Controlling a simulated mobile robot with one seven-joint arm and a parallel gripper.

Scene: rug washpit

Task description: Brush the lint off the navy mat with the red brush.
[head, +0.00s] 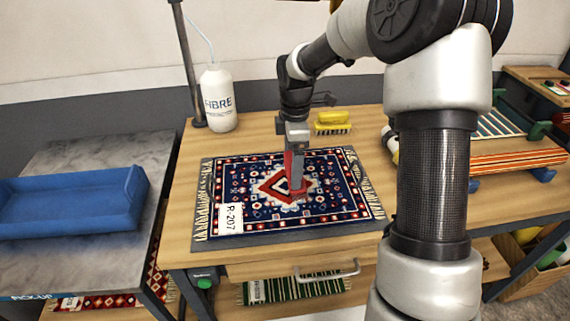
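The navy mat (240,185) lies flat on the wooden workbench, with a red, white and blue pattern, pale fringes at both short ends and a white tag (231,218) reading R-207. My gripper (296,165) points down over the middle of the mat. It appears shut on the red brush (299,192), whose red parts show beside and below the fingers. The brush is at or just above the mat's centre; I cannot tell if its bristles touch. Pale specks dot the mat, but I cannot tell lint from pattern. My gripper hides part of the central medallion.
A yellow brush (332,123) lies behind the mat. A white FIBRE bottle (218,98) stands at the bench's back left, beside a dark post (187,60). A blue tray (70,200) sits on the left table. Folded striped rugs (510,157) lie at right.

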